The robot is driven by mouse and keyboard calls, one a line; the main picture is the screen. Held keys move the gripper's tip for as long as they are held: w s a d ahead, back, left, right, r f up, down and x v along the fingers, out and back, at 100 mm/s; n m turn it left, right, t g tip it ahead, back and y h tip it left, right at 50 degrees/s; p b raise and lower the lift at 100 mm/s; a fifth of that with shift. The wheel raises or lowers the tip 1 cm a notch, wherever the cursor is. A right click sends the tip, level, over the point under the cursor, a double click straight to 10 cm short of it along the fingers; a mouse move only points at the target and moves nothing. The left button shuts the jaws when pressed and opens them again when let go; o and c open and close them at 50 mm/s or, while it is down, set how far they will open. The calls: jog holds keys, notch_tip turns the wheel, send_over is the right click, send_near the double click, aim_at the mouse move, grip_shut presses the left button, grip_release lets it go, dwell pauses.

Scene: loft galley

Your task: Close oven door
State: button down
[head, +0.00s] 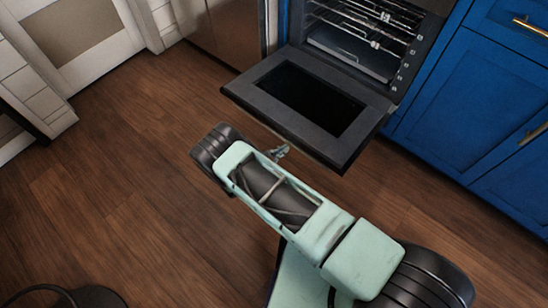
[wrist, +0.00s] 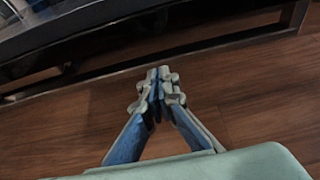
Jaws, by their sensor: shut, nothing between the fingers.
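The oven door (head: 298,98) hangs fully lowered in the head view, about level, with its dark glass panel facing up. The oven cavity (head: 362,40) behind it is open and shows wire racks. My gripper (head: 281,151) is near the door's front edge, mostly hidden behind my arm. In the wrist view my gripper (wrist: 159,76) has its fingertips together and empty, over the wood floor. A dark edge, likely the door (wrist: 130,35) with its handle bar, crosses the top of that view beyond the fingertips. I cannot tell whether they touch.
Blue cabinets (head: 470,90) with brass handles stand right of the oven. A stainless appliance front (head: 228,30) stands to its left, and white cabinetry (head: 85,40) is at the far left.

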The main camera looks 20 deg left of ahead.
jog(key=shift+w+d+r, duration=0.1)
jog(key=shift+w+r, duration=0.05)
jog(key=shift+r, duration=0.85)
jog(key=shift+w+d+r, duration=0.1)
jog(key=shift+w+r, duration=0.05)
jog(key=shift+r, duration=0.85)
jog(key=shift+r, duration=0.1)
